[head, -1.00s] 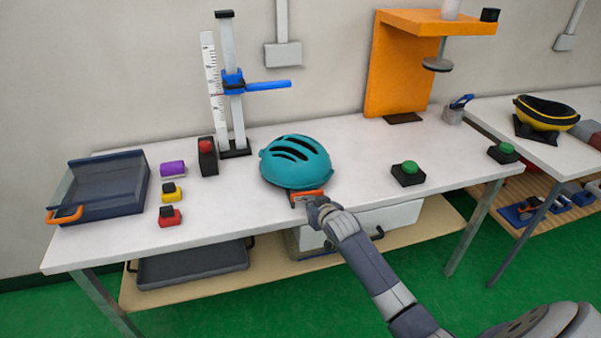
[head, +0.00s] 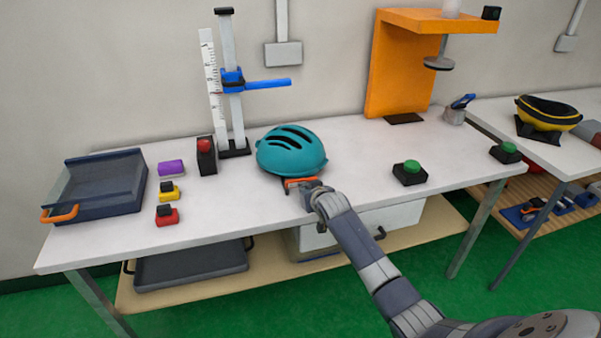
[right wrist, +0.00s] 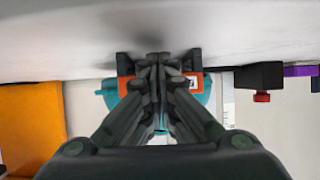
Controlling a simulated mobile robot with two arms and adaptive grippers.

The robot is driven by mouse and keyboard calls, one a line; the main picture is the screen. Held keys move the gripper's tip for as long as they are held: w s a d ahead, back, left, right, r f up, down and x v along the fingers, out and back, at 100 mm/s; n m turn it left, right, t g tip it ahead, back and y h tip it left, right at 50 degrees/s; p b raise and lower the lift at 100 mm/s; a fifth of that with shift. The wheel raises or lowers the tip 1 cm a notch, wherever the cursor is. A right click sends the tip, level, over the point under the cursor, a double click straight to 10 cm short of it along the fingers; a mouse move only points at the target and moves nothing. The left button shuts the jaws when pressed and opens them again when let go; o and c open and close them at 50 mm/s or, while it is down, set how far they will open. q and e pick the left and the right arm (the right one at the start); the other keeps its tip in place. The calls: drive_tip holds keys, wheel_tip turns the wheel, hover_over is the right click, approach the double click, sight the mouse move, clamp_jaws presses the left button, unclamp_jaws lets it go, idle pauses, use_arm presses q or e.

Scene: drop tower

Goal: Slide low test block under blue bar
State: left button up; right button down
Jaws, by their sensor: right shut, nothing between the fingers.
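The test block shows as a teal, vented helmet (head: 291,152) with an orange piece (head: 290,183) low on its front. It stands on the white table, in front and to the right of the gauge post. The blue bar (head: 268,86) sticks out rightward from the post, high above the table and behind the helmet. My right gripper (head: 306,186) is shut and empty, at the helmet's near side by the orange piece. In the right wrist view the closed fingers (right wrist: 158,62) overlap the orange piece (right wrist: 190,83); exact contact is hidden. My left gripper is not in view.
A white ruler (head: 212,90) stands beside the post. A red-topped black box (head: 207,162) stands left of the post's base. A dark tray (head: 97,187) and small coloured blocks lie further left. A green button (head: 410,172) is at right. The table between helmet and button is clear.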

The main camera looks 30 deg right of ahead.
sight(299, 177)
drive_tip(key=shift+w+d+f+b, duration=0.1)
drive_tip(key=shift+w+d+b, duration=0.1)
drive_tip(key=shift+w+b, duration=0.65)
drive_tip(key=shift+w+d+b, duration=0.25)
drive_tip(key=shift+w+b, duration=0.4)
drive_tip(key=shift+w, duration=0.4)
drive_tip(key=shift+w+d+f+b, duration=0.1)
drive_tip(key=shift+w+d+b, duration=0.1)
drive_tip(key=shift+w+b, duration=0.65)
drive_tip(key=shift+w+d+r+b, duration=0.1)
drive_tip(key=shift+w+r+b, duration=0.15)
drive_tip(key=shift+w, duration=0.4)
